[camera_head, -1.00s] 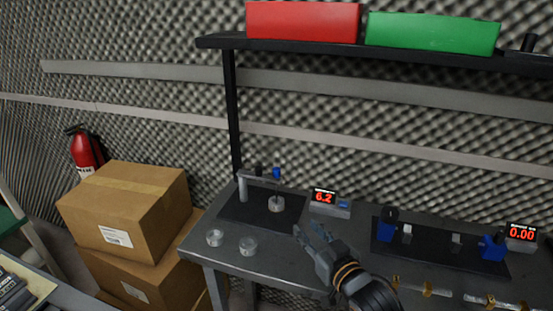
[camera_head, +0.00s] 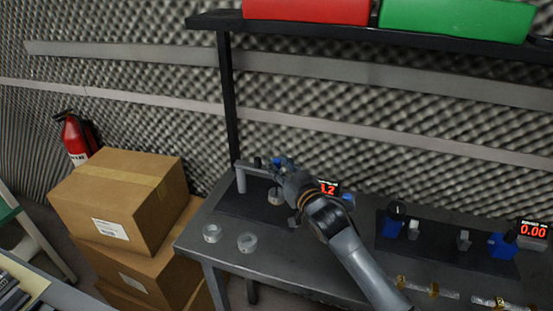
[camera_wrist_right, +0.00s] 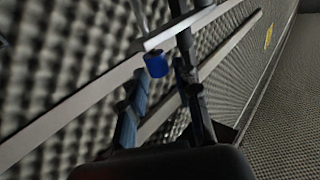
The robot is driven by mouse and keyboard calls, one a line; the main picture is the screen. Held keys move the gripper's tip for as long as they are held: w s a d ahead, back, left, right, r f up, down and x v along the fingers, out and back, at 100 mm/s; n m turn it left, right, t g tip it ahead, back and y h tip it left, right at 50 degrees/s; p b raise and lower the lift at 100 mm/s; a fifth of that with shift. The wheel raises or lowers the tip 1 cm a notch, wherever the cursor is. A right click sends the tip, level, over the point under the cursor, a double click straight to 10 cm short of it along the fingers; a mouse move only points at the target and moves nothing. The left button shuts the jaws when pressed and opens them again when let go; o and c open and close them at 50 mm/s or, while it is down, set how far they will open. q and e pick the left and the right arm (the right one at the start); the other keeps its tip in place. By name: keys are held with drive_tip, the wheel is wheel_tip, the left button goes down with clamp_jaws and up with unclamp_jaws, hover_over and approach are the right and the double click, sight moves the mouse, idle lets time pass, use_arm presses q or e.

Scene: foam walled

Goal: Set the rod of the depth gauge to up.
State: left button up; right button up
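The depth gauge (camera_head: 241,180) stands on a dark plate at the left end of the grey bench, with a grey post and a horizontal arm. Its blue rod top (camera_wrist_right: 156,64) shows in the right wrist view between the fingers. A metal ring part (camera_head: 274,197) sits under the rod. My right gripper (camera_head: 281,166) is at the rod's top and covers part of it. In the right wrist view its fingers (camera_wrist_right: 160,98) stand apart around the blue top, with a gap visible. My left gripper is in neither view.
A red display (camera_head: 328,187) is partly hidden behind my right wrist. Two metal rings (camera_head: 212,233) (camera_head: 247,243) lie at the bench's front left. A second blue gauge fixture (camera_head: 445,240) stands to the right. A shelf with red and green boxes (camera_head: 455,20) hangs above.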

drive_tip(key=shift+w+a, duration=0.3)
drive_tip(key=shift+w, duration=0.2)
drive_tip(key=shift+w+a, duration=0.1)
drive_tip(key=shift+w, duration=0.2)
drive_tip(key=shift+w+a, duration=0.1)
drive_tip(key=shift+w, duration=0.1)
drive_tip(key=shift+c, duration=0.2)
clamp_jaws()
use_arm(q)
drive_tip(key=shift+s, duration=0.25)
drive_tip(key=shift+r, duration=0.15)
